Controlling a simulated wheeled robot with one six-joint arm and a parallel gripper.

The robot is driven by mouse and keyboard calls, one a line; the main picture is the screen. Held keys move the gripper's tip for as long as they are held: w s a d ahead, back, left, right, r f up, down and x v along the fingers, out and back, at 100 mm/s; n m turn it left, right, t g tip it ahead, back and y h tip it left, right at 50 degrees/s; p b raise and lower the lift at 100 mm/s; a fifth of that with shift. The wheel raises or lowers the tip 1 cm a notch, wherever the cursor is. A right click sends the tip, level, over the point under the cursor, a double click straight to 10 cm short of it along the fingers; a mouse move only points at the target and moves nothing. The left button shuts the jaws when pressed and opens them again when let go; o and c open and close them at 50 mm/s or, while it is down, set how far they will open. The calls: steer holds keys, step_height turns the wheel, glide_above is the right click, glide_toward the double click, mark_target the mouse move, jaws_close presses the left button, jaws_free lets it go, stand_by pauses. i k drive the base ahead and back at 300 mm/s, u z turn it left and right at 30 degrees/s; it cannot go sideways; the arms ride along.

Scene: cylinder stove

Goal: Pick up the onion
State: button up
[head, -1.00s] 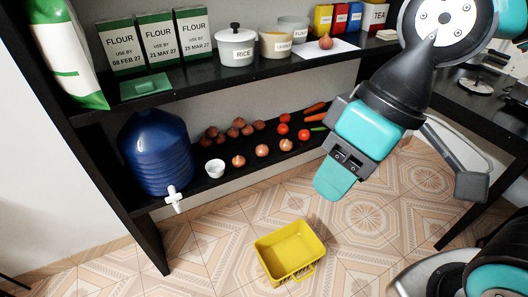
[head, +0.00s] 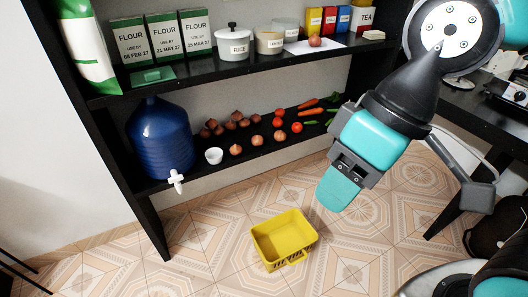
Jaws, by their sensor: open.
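Another onion (head: 314,42) sits on a white sheet on the upper shelf. Which onion the task means is not shown. My gripper (head: 338,188) is open and points down over the floor, in front of and to the right of the shelves. It appears empty and apart from every onion; its fingers largely overlap in this view.
A blue water jug (head: 160,140) with a white tap and a white cup (head: 213,156) stand left of the onions. Tomatoes (head: 296,127) and carrots (head: 307,103) lie to the right. A yellow basket (head: 283,238) is on the tiled floor. Flour boxes and pots line the upper shelf.

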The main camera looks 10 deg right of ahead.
mark_target(256, 140)
steer(key=u, duration=0.05)
steer(key=k, duration=0.85)
steer(key=z, duration=0.85)
steer(key=i, duration=1.6)
steer(key=u, duration=0.8)
steer(key=i, duration=0.6)
steer(key=u, duration=0.5)
